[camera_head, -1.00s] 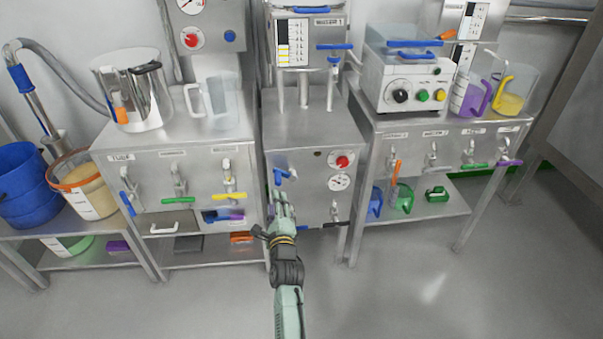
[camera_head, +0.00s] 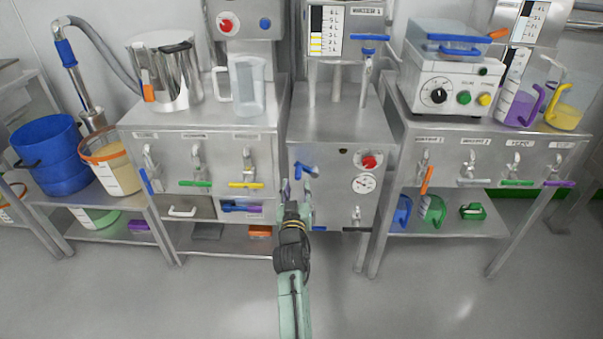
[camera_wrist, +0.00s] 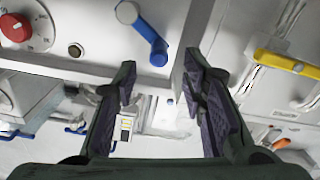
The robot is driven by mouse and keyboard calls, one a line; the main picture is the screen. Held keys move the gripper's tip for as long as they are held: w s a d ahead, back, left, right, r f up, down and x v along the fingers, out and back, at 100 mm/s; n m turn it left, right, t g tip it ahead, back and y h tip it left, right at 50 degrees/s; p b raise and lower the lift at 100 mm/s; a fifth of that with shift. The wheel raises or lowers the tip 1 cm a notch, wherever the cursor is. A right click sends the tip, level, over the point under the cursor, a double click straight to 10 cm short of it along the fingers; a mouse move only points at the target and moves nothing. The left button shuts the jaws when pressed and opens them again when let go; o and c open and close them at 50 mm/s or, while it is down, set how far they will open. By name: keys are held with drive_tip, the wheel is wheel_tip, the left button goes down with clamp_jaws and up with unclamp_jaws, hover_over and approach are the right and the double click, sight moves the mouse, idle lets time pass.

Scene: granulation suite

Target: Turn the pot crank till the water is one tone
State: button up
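A blue crank (camera_head: 306,170) sits on the front of the middle steel cabinet (camera_head: 335,205), left of a red knob (camera_head: 369,161). In the wrist view the blue crank (camera_wrist: 148,38) is just beyond my fingertips, with a gap between. My gripper (camera_head: 294,192) is in front of the cabinet, slightly below and left of the crank. In the wrist view my gripper (camera_wrist: 160,80) is open, with nothing between its fingers. A shiny steel pot (camera_head: 170,78) stands on the left cabinet. I cannot see any water inside it, and cannot tell whether the crank belongs to it.
Taps with coloured levers line the left cabinet (camera_head: 205,150), including a yellow lever (camera_head: 246,185) close to my gripper. A pressure gauge (camera_head: 364,184) sits below the red knob. A right table (camera_head: 510,140) holds a hotplate device (camera_head: 445,85) and jugs. The floor in front is clear.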

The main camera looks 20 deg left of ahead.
sight(298, 179)
drive_tip(key=p+x, duration=0.1)
drive_tip(key=x, duration=0.6)
drive_tip(key=shift+c, duration=0.5)
clamp_jaws()
drive_tip(key=shift+f, duration=0.1)
